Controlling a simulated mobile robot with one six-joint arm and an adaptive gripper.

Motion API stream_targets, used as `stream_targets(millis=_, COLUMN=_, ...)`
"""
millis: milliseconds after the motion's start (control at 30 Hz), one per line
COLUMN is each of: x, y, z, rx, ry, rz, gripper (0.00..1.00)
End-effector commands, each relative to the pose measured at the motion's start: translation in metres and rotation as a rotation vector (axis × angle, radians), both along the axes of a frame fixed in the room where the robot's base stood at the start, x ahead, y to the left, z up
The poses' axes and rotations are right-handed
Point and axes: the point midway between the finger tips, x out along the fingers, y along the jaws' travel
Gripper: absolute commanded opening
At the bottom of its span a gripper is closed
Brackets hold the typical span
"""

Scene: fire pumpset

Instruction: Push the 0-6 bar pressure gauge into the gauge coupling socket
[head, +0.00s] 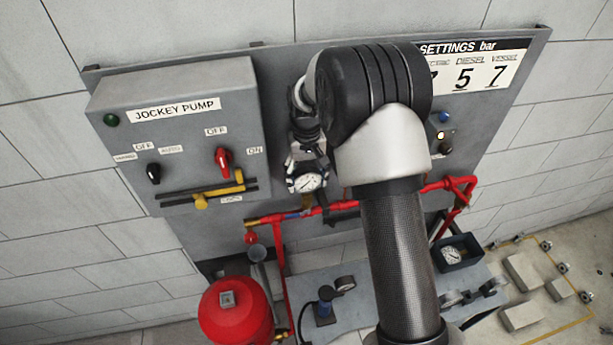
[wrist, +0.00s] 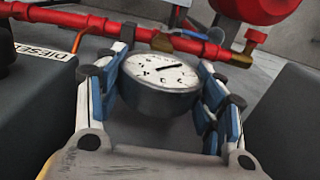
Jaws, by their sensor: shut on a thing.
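A round white-faced gauge with a dark needle (head: 306,183) is in front of the grey panel in the head view. It also shows in the wrist view (wrist: 160,75), face toward the camera. The scale is too small to read in either view. My gripper (wrist: 165,62) is shut on the gauge's dark body, with one blue-padded finger on each side. A brass fitting (wrist: 176,43) on the red pipe shows just behind the gauge. I cannot tell whether the gauge touches it.
A red vessel (head: 235,312) stands at lower left. The jockey pump box (head: 182,130) is left of my gripper. A black tray (head: 463,266) holding another gauge (head: 452,254) is at lower right.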

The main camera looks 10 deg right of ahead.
Motion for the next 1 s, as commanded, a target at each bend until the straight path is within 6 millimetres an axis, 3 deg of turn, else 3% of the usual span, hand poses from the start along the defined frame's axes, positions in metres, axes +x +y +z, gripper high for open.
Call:
stream_targets(millis=233, x=0.0002, y=0.0000, z=0.0005, rx=0.000, ry=-0.001, rz=0.000, gripper=0.33)
stream_targets(millis=267, x=0.0002, y=0.0000, z=0.0005, rx=0.000, ry=-0.001, rz=0.000, gripper=0.65)
stream_targets(millis=567, x=0.0001, y=0.0000, z=0.0003, rx=0.000, ry=0.000, rz=0.000, gripper=0.85)
stream_targets(millis=1000, x=0.0001, y=0.0000, z=0.0044, rx=0.000, ry=0.000, rz=0.000, gripper=0.86)
